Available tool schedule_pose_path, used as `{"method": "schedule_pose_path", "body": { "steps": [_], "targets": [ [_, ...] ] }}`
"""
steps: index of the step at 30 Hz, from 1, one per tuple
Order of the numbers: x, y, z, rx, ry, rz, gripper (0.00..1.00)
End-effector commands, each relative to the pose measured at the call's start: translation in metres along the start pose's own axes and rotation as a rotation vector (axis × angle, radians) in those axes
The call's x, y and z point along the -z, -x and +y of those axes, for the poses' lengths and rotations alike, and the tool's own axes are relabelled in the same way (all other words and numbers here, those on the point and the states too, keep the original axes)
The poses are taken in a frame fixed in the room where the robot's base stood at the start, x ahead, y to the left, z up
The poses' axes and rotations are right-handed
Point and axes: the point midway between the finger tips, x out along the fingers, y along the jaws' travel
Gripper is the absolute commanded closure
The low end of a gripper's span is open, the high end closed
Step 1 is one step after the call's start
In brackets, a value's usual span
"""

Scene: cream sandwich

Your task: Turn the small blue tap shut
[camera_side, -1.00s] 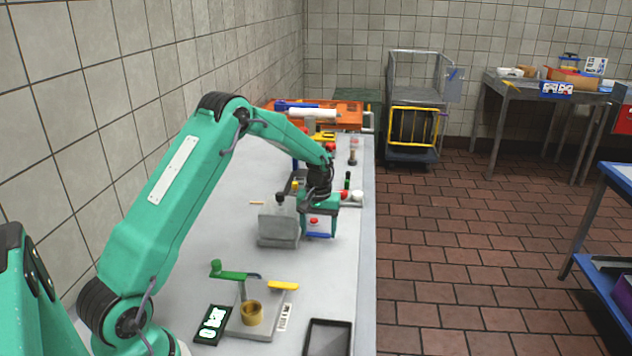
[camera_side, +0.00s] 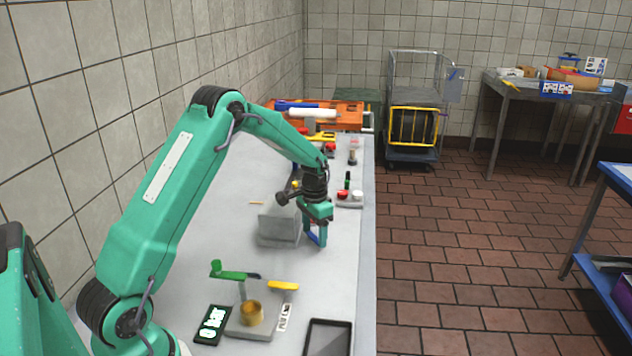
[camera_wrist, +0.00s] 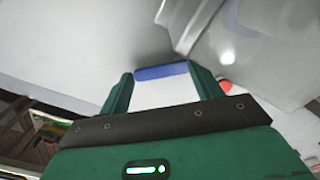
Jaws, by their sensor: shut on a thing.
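The small blue tap (camera_wrist: 160,72) shows in the wrist view as a blue bar between my two fingertips. In the side view a sliver of blue (camera_side: 312,239) shows low between my fingers. My gripper (camera_side: 316,241) points down and is shut on the blue tap, at the right of a grey metal box (camera_side: 280,224). The box also shows large at the upper right of the wrist view (camera_wrist: 262,45). A white surface lies between my fingers in the wrist view. My fingers hide most of the tap and its mount in the side view.
A stand with green (camera_side: 227,275) and yellow (camera_side: 283,286) levers and a brass cup (camera_side: 250,314) is nearer the camera, beside a black display (camera_side: 212,325) and dark tray (camera_side: 328,338). The bench's right edge is close.

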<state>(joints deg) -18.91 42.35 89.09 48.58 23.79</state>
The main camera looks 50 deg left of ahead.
Motion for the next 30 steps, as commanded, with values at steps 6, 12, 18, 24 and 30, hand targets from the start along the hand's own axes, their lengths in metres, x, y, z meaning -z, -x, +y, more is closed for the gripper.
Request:
{"method": "schedule_pose_path", "body": {
  "steps": [6, 12, 18, 24, 30],
  "targets": [
    [-0.004, 0.002, -0.001, 0.001, -0.207, 0.002, 0.58],
    [-0.009, 0.002, -0.002, 0.001, -0.393, 0.001, 0.58],
    [-0.012, 0.002, -0.004, 0.001, -0.553, 0.001, 0.58],
    [-0.014, 0.002, -0.005, 0.002, -0.659, 0.002, 0.58],
    [-0.015, 0.002, -0.006, 0.002, -0.709, 0.002, 0.58]
  ]
}}
